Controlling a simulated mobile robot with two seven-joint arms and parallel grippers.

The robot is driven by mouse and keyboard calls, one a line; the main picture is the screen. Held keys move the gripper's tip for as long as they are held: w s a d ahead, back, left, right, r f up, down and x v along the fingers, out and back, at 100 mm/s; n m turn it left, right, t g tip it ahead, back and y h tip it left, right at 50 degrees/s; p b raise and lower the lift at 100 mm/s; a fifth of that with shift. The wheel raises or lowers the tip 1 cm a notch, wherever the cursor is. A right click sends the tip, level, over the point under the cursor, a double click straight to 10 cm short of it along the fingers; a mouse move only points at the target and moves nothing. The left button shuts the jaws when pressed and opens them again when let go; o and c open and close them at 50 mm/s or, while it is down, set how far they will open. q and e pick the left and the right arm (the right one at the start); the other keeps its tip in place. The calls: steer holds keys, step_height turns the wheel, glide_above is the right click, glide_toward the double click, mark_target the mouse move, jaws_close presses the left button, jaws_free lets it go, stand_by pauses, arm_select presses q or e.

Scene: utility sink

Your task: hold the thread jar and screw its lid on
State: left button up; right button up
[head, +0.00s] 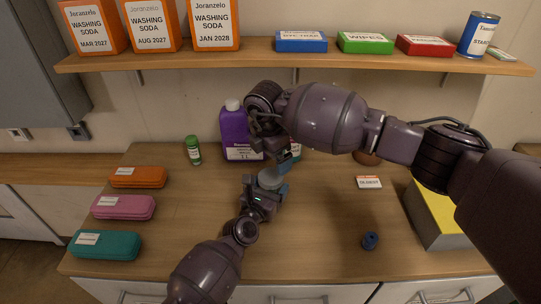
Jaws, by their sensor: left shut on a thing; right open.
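The thread jar (269,180) shows as a small pale, greyish round shape near the middle of the counter. My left gripper (273,187) is shut on it from the front, with bluish fingers at its side. My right gripper (277,152) is open just above and behind the jar, its wrist bent down in front of the purple bottle. The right gripper and arm hide part of the area around the jar top. I cannot tell whether a lid sits on the jar. A small dark blue round piece (370,241) lies at the front right; I cannot tell what it is.
A purple bottle (236,135) and green-capped jar (193,150) stand at the back. Orange, pink and teal cases (107,245) line the left. A small labelled box (369,182) and yellow-topped box (437,213) are at right. A shelf (350,57) hangs above.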

steer(key=n, duration=0.3)
steer(key=r+n, duration=0.1)
steer(key=n, duration=0.2)
steer(key=shift+w+d+r, duration=0.1)
steer(key=n, duration=0.5)
steer(key=shift+r+n, duration=0.2)
steer(key=shift+n, duration=0.2)
steer(key=n, duration=0.5)
steer(key=shift+r+n+y, duration=0.15)
steer(key=shift+n+y, duration=0.15)
steer(key=n, duration=0.5)
steer(key=shift+r+g, duration=0.1)
steer(key=shift+g, duration=0.2)
steer(key=n, duration=0.6)
steer(key=shift+s+r, duration=0.1)
steer(key=shift+s, duration=0.1)
steer(key=n, duration=0.6)
steer(key=shift+s+a+n, duration=0.15)
steer(key=shift+a+n, duration=0.05)
steer(key=shift+n, duration=0.1)
steer(key=n, duration=0.5)
steer(key=shift+s+n+y, duration=0.1)
steer(key=shift+n+y, duration=0.2)
steer(key=n, duration=0.6)
steer(key=shift+a, duration=0.1)
